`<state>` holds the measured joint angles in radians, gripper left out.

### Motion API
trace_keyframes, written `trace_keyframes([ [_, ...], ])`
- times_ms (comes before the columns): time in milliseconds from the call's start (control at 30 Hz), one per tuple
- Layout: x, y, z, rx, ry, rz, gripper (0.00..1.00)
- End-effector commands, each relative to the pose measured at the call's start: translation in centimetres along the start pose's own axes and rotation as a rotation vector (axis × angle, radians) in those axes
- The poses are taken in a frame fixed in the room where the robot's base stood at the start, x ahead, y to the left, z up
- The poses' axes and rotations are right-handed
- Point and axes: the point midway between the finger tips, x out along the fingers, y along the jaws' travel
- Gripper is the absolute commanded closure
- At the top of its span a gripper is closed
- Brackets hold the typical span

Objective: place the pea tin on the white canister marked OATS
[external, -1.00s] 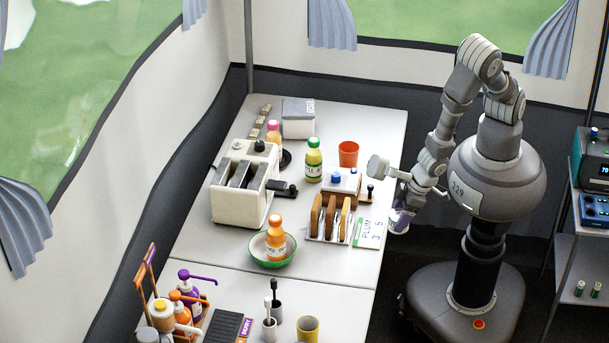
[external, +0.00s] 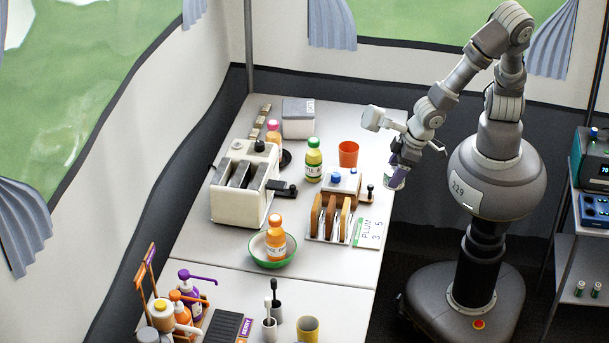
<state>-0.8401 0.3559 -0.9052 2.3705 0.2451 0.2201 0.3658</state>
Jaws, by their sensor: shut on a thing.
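My gripper (external: 397,162) is shut on the pea tin (external: 395,178), a small tin with a purple and pale surface. The tin hangs just off the right edge of the table, beside the orange cup and slightly lower in the picture; its label is too small to read. The white canister marked OATS (external: 297,128) stands at the back of the table with a grey top. Its top looks clear. My gripper and the tin are well to the right of the canister, apart from it.
Between them stand an orange cup (external: 348,154) and a green-capped bottle (external: 313,160). A toaster (external: 239,190), a rack with brown slabs (external: 329,219) and a green bowl (external: 258,250) fill the middle. Bare table (external: 365,120) lies right of the canister.

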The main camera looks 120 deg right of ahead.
Motion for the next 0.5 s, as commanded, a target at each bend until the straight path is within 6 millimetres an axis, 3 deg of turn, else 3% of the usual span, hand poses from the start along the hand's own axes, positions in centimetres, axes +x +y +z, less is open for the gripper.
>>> trace_keyframes([
  [267,1.3,4.3,-3.5,0.088,0.004,0.049,0.70],
  [367,1.9,6.6,-5.1,0.132,0.004,0.072,0.70],
  [500,2.9,11.8,-7.7,0.219,0.002,0.116,0.70],
])
